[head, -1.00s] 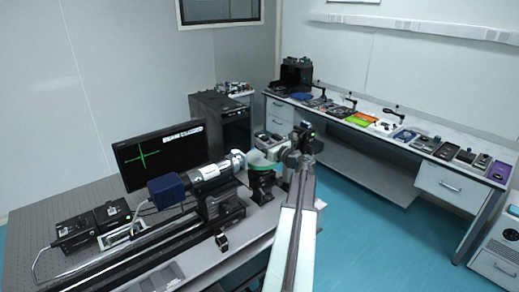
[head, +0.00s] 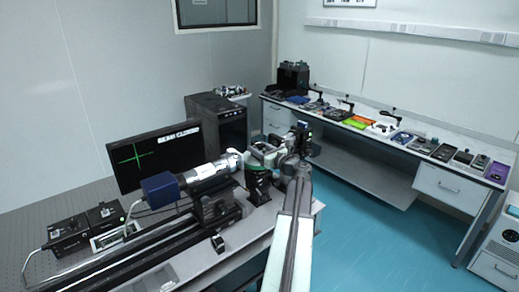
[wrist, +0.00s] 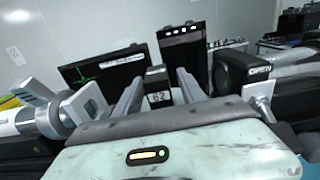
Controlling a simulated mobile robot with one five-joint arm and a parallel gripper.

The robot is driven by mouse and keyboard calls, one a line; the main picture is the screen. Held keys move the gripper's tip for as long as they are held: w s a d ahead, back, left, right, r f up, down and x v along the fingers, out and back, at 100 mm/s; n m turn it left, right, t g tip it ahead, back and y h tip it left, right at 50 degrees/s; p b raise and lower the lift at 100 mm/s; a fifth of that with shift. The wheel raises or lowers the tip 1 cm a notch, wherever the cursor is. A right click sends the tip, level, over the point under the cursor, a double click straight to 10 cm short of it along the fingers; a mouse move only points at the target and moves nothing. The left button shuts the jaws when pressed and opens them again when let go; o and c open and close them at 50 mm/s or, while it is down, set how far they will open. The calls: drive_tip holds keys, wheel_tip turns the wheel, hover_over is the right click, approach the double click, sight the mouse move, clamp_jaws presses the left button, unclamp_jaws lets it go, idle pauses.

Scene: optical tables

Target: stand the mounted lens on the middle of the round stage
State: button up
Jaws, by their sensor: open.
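In the wrist view my gripper (wrist: 160,80) is open, with one finger on each side of a small dark upright block (wrist: 157,90) with a pale marking. It may be the mounted lens seen edge-on, but I cannot tell. Neither finger clearly touches it. In the head view my gripper (head: 262,153) is over the right end of the optical table, just right of the silver barrel. A black, green-edged piece (head: 258,182) stands below it, perhaps the round stage. My arm partly hides this area, and no clear stage top shows.
A silver barrel (head: 208,172) with a blue box (head: 160,190) sits on a black rail (head: 130,250). A monitor (head: 155,157) reading "BEAM CLOSED" stands behind. A black housing marked OPEN (wrist: 245,70) is close on the right in the wrist view. A side bench (head: 400,150) holds several items.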

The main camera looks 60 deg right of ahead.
drive_tip(key=v, duration=1.2)
